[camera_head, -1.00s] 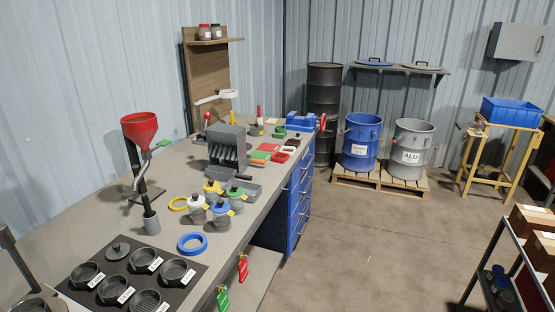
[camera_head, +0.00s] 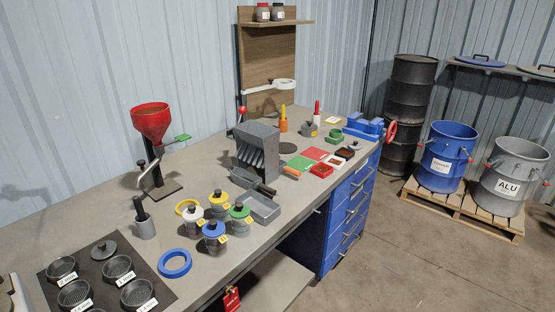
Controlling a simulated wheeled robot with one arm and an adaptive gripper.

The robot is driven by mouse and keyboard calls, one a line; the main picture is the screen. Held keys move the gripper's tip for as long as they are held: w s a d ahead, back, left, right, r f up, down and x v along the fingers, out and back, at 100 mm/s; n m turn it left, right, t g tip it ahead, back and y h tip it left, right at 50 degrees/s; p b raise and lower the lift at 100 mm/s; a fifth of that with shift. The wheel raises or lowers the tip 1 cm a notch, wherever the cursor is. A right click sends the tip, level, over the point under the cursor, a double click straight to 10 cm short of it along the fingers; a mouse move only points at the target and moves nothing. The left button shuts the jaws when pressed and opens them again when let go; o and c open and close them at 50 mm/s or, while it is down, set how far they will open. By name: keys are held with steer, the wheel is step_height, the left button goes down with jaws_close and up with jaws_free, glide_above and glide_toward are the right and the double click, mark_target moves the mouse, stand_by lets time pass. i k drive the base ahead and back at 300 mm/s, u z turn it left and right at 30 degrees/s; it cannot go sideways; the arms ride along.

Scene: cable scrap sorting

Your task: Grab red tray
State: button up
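A small red tray (camera_head: 321,170) lies near the front edge of the workbench, above the blue drawers. A dark brown-red tray (camera_head: 345,153) sits just behind it to the right. My gripper does not show in the view.
The workbench (camera_head: 200,262) carries a grey slotted block (camera_head: 257,148), a grey tray (camera_head: 262,207), several lidded jars, a blue ring (camera_head: 175,263) and a red funnel (camera_head: 151,120). A blue vise (camera_head: 364,126) stands at the far end. Open floor (camera_head: 400,255) lies right of the bench.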

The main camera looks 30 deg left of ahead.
mark_target(321, 170)
steer(key=u, duration=0.8)
steer(key=i, duration=1)
steer(key=u, duration=1.35)
steer(key=i, duration=0.3)
steer(key=u, duration=0.3)
